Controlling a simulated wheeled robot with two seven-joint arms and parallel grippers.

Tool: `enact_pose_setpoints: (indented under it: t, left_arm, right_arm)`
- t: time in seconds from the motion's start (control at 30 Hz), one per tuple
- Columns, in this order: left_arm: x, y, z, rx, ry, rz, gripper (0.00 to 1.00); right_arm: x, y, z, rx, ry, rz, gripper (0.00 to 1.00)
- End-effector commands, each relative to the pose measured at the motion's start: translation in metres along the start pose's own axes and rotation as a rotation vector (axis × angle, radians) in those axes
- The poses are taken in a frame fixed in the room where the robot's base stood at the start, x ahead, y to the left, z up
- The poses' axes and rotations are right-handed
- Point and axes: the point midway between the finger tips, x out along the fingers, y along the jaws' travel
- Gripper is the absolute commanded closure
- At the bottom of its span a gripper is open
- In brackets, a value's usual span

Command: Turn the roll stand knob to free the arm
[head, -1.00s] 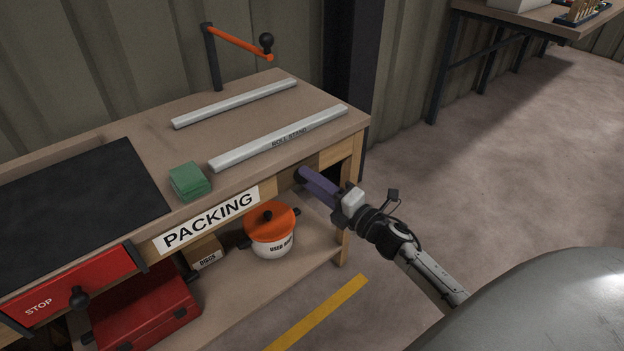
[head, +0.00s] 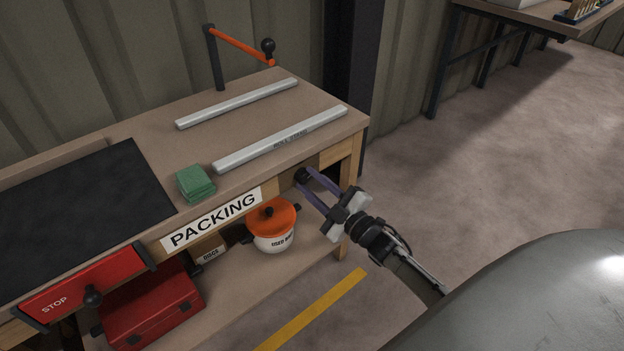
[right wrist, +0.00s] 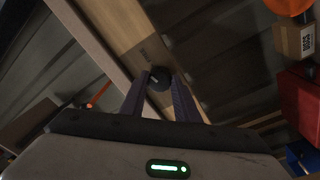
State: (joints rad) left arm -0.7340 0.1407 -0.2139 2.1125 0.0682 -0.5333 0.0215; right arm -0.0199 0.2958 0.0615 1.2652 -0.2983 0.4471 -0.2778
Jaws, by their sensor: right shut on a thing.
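The small black knob (head: 301,175) sits on the front edge of the packing bench, below the right end of the roll stand (head: 290,135). It also shows in the right wrist view (right wrist: 158,80), between the fingertips. My right gripper (head: 307,179) is shut on the knob with its two purple fingers, one on each side. The roll stand has two pale bars lying on the bench top. An orange arm (head: 240,46) with a black ball end reaches from a dark post at the back. My left gripper is not in view.
A green cloth stack (head: 195,182) and a black mat (head: 80,210) lie on the bench (head: 150,140). An orange-lidded pot (head: 272,232) is on the shelf below. A red STOP panel (head: 85,287) is at lower left. The floor to the right is clear.

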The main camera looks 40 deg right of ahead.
Motion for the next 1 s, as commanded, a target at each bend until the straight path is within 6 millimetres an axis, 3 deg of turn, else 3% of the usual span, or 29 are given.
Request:
enact_pose_setpoints:
  t: [0.4, 1.0]
  left_arm:
    - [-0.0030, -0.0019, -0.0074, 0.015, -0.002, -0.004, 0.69]
    - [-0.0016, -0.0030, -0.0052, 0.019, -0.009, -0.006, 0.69]
  right_arm:
    - [-0.0004, -0.0010, -0.0005, 0.235, -0.012, 0.015, 0.94]
    - [-0.0004, -0.0015, -0.0002, 0.287, -0.013, 0.019, 0.94]
